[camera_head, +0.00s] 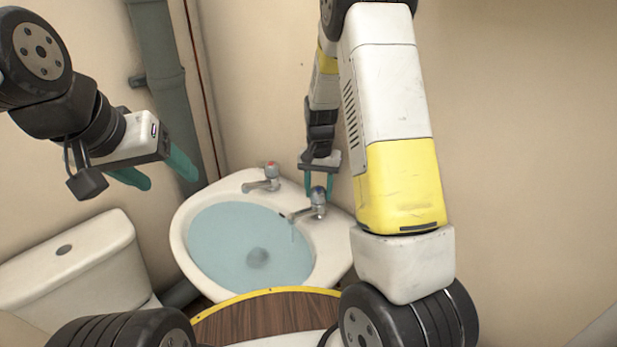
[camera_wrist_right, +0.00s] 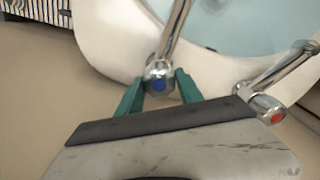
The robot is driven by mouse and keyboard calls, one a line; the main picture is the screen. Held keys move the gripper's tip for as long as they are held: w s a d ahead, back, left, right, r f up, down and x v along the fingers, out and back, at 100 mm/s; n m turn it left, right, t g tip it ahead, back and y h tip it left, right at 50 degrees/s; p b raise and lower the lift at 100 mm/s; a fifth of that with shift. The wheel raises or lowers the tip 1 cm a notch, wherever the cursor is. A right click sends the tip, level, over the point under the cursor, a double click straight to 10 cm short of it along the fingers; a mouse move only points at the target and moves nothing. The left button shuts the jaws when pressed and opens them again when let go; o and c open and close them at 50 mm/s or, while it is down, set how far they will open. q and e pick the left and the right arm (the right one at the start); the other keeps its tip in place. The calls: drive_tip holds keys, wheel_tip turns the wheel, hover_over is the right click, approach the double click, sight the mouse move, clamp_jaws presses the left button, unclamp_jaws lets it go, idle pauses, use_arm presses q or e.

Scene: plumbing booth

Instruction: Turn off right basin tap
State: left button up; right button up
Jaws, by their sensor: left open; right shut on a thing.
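The right basin tap (camera_head: 318,198) is chrome with a blue-marked handle and stands on the right rim of the white basin (camera_head: 180,240). It also shows in the right wrist view (camera_wrist_right: 160,78). My right gripper (camera_head: 319,190) is shut on this tap's handle, its teal fingers on either side. A thin stream seems to fall from its spout into the basin's water (camera_head: 240,235). The left tap (camera_head: 268,177) has a red mark and also shows in the right wrist view (camera_wrist_right: 268,105). My left gripper (camera_head: 165,172) is open and empty, left of the basin.
A white toilet cistern (camera_head: 70,262) stands left of the basin. A grey-green pipe (camera_head: 160,70) runs up the wall behind. A brown wooden surface with a yellow edge (camera_head: 265,318) lies in front of the basin. The wall at the right is bare.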

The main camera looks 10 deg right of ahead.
sight(319, 188)
drive_tip(key=m, duration=0.3)
drive_tip(key=shift+d, duration=0.1)
drive_tip(key=shift+m, duration=0.5)
drive_tip(key=o, duration=1.4)
drive_tip(key=shift+r, duration=0.1)
wheel_tip(319, 188, up, 7)
drive_tip(key=shift+r, duration=0.35)
